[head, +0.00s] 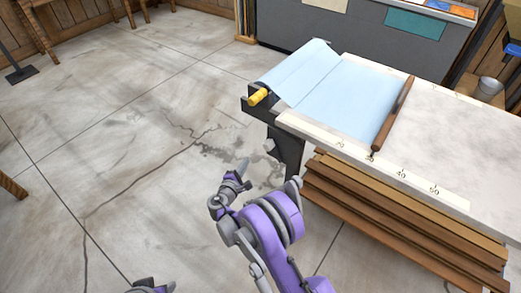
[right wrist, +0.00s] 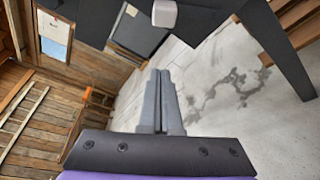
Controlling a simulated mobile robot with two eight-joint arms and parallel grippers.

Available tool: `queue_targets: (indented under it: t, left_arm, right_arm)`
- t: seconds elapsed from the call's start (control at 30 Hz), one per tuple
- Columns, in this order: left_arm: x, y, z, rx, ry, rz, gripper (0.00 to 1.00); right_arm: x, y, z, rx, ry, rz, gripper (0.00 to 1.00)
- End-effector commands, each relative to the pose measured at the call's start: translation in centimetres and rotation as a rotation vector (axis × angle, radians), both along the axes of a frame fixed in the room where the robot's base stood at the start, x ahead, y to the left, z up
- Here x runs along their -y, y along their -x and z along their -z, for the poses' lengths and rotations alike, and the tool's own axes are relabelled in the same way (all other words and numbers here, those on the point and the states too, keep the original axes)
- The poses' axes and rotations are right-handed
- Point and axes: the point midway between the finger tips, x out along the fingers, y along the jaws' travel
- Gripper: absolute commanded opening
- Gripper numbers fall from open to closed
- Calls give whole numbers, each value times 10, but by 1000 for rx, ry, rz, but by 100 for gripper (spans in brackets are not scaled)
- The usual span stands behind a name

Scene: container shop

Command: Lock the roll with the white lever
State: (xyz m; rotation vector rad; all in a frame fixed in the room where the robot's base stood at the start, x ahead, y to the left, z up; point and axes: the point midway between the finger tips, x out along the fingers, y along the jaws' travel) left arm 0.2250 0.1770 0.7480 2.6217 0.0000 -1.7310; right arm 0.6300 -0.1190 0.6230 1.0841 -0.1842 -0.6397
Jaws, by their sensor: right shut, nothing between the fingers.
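The roll (head: 300,72) of pale blue sheet lies at the left end of the table, its sheet (head: 350,95) spread over the top. A yellow crank handle (head: 258,97) sticks out at the roll's near end. In the right wrist view a small white block, which looks like the white lever (right wrist: 164,13), sits on a dark bracket beyond my fingertips. A piece of my left gripper (head: 152,286) shows at the bottom edge.
The table (head: 460,130) has a ruler strip (head: 415,178) and a brown bar (head: 393,117) across the sheet. Brown boards (head: 400,215) are stacked below it. A dark table leg (head: 287,150) stands near my right gripper. The concrete floor (head: 110,130) at left is clear.

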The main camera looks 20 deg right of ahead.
Motion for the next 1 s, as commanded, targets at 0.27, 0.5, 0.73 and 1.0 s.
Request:
queue_targets:
  t: [0.27, 0.5, 0.73, 1.0]
  left_arm:
    - [0, 0, 2, -1, 0, 0, 50]
    - [0, 0, 7, -2, 0, 0, 50]
    - [0, -1, 10, -3, 0, 0, 50]
    - [0, -1, 9, -3, 0, 0, 50]
  right_arm:
    - [11, -14, 3, 0, -1, 3, 0]
    - [40, -54, 12, 0, -1, 4, 0]
    - [64, -74, 10, 0, -1, 2, 0]
    - [78, -55, -3, 0, -1, 1, 0]
